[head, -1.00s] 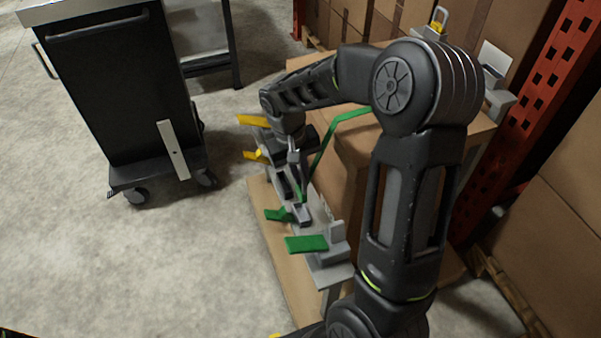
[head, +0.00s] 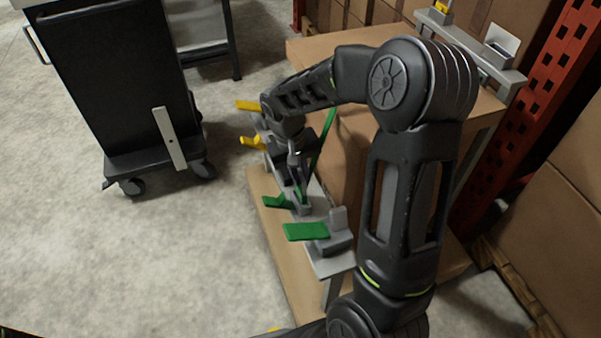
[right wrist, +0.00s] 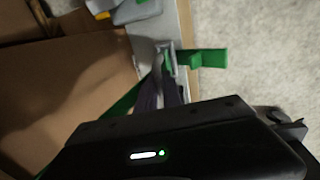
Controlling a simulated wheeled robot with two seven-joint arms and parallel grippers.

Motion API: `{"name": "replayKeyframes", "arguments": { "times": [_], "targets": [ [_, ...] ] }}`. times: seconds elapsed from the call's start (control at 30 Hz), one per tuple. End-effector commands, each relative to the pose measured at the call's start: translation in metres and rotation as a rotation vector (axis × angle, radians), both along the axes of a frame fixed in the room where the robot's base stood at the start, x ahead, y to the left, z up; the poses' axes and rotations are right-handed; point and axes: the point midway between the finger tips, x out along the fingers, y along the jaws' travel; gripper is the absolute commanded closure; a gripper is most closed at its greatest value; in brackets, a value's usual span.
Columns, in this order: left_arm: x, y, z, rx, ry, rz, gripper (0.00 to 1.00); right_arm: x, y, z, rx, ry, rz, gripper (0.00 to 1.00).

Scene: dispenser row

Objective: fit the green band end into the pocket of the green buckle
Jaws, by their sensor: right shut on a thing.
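My right gripper (head: 301,191) is shut on the green band end, which is mostly hidden between the fingers. The green band (head: 322,145) runs up from the gripper, and it also shows in the right wrist view (right wrist: 122,104). The fingertips are at a small grey buckle (head: 304,208) with a green tab (head: 276,202). In the right wrist view the buckle (right wrist: 168,58) is just beyond the fingers, with its green tab (right wrist: 210,58) to the right. I cannot tell whether the band end is inside the pocket. My left gripper is not in view.
A grey block with a wider green tab (head: 306,231) stands nearer on the same rail. Yellow tabs (head: 250,142) stick out farther along it. A cardboard box (head: 345,185) is close on the right. A black cart (head: 115,85) stands at the left on open floor.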

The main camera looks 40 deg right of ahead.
Motion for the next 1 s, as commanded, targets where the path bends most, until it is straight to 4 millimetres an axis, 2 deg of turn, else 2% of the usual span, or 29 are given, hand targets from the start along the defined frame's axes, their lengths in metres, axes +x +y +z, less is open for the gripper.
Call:
{"name": "replayKeyframes", "arguments": {
  "times": [0.1,0.33,1.0],
  "targets": [
    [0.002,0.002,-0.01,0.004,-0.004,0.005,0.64,0.0,0.0,-0.012,0.0,0.0,0.0,1.0],
    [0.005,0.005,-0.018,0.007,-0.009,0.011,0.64,0.0,0.0,-0.023,0.0,-0.001,0.0,1.0],
    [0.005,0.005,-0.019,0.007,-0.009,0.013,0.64,0.0,0.0,-0.026,0.0,-0.001,0.0,1.0]
  ]
}}
